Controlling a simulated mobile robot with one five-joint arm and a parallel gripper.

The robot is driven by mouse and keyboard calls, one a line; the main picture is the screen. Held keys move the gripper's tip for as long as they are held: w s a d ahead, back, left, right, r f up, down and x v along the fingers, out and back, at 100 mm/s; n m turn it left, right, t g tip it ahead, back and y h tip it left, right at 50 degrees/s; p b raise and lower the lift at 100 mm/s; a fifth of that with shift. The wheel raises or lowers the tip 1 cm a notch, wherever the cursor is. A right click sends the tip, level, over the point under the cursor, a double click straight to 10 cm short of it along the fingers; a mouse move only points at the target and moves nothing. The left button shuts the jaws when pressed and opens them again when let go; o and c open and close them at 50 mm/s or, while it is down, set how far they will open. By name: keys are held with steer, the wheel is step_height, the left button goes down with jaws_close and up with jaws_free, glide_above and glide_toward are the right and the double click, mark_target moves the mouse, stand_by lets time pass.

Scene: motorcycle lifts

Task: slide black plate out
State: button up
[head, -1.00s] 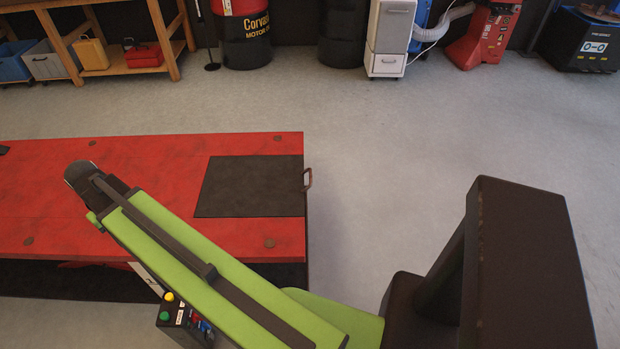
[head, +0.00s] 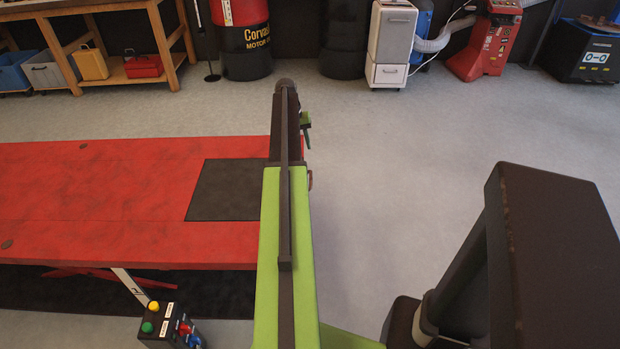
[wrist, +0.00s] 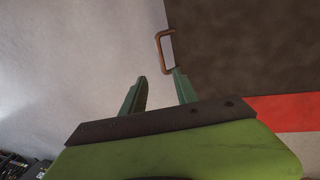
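The black plate (head: 224,190) lies in the top of the red lift table (head: 100,210) at its right end, and my arm covers its right edge in the head view. In the wrist view the plate (wrist: 250,45) fills the upper right, with its brown handle (wrist: 159,50) sticking out from its edge. My gripper (wrist: 158,82) is open and empty. Its right fingertip is close to the lower end of the handle, but I cannot tell if they touch. In the head view my gripper (head: 305,128) is mostly hidden behind my arm.
A control box (head: 170,325) with coloured buttons stands below the lift table's near edge. The grey floor (head: 410,150) right of the table is clear. A white cabinet (head: 390,45), a drum (head: 241,40) and a wooden bench (head: 125,80) stand along the back.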

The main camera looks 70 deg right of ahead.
mark_target(311, 178)
steer(key=s+f+b, duration=0.1)
steer(key=f+b, duration=0.4)
steer(key=s+f+b, duration=0.1)
steer(key=f+b, duration=0.4)
steer(key=f, duration=0.1)
steer(key=s+d+f+b, duration=0.1)
steer(key=f+b, duration=0.4)
steer(key=b, duration=0.1)
steer(key=shift+d+f, duration=0.1)
steer(key=shift+f, duration=0.2)
steer(key=shift+r, duration=0.1)
jaws_close()
stand_by(0.3)
